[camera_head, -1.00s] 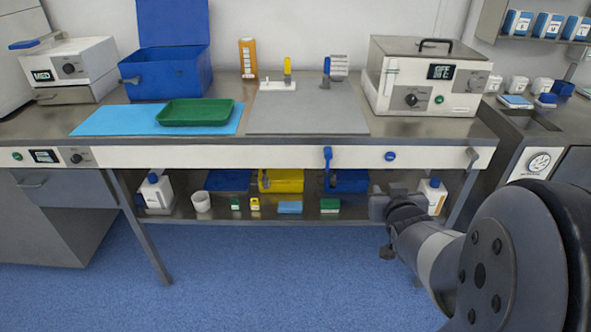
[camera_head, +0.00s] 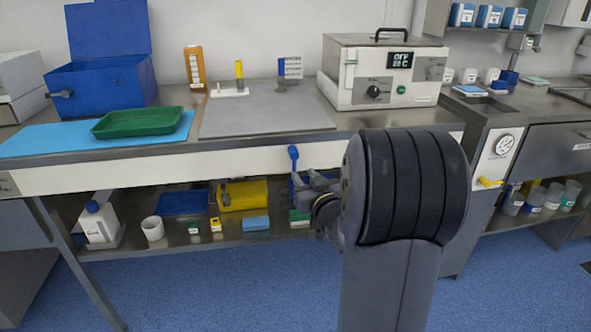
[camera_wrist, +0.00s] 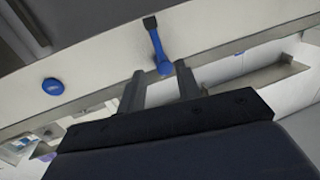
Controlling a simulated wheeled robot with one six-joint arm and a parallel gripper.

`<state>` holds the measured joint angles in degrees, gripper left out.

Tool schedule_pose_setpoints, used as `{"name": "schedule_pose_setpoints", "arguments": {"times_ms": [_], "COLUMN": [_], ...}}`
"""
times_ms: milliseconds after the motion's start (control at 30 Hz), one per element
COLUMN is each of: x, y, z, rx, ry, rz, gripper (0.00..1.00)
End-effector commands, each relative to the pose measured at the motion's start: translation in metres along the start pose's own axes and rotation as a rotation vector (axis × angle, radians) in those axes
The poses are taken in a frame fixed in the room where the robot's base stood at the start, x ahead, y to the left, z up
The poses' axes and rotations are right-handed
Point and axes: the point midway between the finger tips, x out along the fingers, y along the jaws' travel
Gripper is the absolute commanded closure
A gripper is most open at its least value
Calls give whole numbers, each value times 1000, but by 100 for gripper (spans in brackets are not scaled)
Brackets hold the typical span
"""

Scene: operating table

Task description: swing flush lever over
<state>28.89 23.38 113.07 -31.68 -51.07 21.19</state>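The flush lever is taken to be the blue-ended lever (camera_head: 293,153) on the white front panel of the table. In the head view its blue knob is at the top, with the stem running down. It also shows in the wrist view (camera_wrist: 159,50), with a black pivot at the picture's top and the blue knob below. My gripper (camera_head: 312,181) is just below and right of the lever in the head view. In the wrist view my gripper (camera_wrist: 160,70) is open, and the knob appears between or just beyond the fingertips. I cannot tell whether they touch.
A blue button (camera_wrist: 53,86) sits on the same panel. The lower shelf below holds a yellow bin (camera_head: 243,196) and small boxes. A white device (camera_head: 380,72) stands on the tabletop. A yellow lever (camera_head: 489,182) is on the right-hand unit.

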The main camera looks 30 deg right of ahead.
Motion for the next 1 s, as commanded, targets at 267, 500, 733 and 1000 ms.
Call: {"name": "schedule_pose_setpoints", "arguments": {"times_ms": [267,500,733,1000], "x": [44,56,56,56], "y": [-1,0,0,0], "z": [1,0,0,0], "rx": [0,0,0,0], "ry": [0,-1,-1,-1], "rz": [-1,1,1,1], "gripper": [67,67,67,90]}}
